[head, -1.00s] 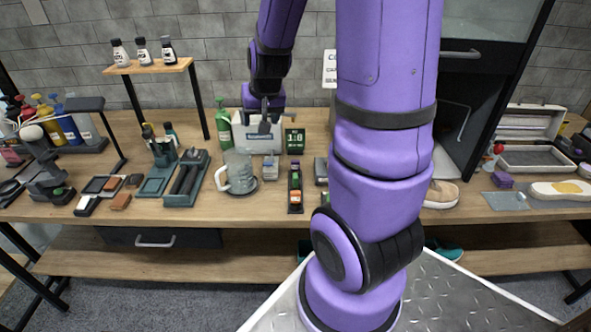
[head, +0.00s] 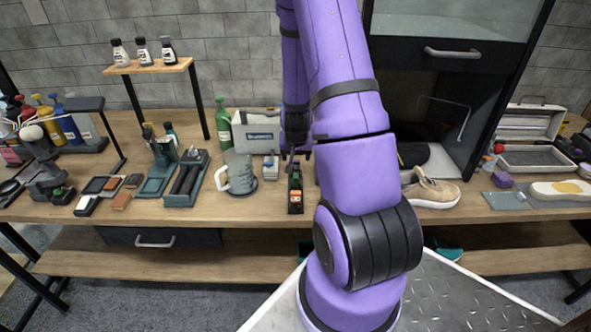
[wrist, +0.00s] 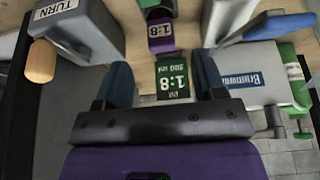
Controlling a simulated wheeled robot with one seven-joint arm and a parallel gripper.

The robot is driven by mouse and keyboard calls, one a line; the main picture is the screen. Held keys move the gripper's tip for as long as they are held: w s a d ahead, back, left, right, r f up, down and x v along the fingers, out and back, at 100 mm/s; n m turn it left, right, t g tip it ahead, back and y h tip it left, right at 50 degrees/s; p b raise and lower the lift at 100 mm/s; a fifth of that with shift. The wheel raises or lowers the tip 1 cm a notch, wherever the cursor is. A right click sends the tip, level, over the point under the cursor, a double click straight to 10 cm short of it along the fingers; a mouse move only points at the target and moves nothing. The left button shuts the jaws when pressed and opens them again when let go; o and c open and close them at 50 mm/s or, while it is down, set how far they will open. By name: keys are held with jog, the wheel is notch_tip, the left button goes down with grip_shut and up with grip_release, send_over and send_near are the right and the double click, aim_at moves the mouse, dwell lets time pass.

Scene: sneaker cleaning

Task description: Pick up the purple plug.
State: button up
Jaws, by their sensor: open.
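A small purple block (wrist: 160,37) marked 1:8, which looks like the purple plug, shows in the wrist view just beyond my fingertips. It sits at the end of a narrow dark holder (head: 295,207) that carries green and orange pieces. In the head view I cannot make the plug out clearly. My gripper (wrist: 160,75) is open and empty, with its two dark blue fingers apart. A green 1:8 sign (wrist: 173,80) shows in the gap between them. In the head view my gripper is over the table near the holder, partly hidden by my arm.
A pale box with a blue label (wrist: 255,78) and a green bottle (head: 223,125) stand close by. A grey block labelled TURN (wrist: 80,30) with a wooden knob is on the wrist view's left.

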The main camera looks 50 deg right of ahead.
aim_at(296, 162)
jog(key=shift+x, duration=3.4)
jog(key=shift+w+a, duration=0.1)
jog(key=shift+w, duration=0.05)
jog(key=shift+c, duration=0.2)
jog(key=c, duration=0.9)
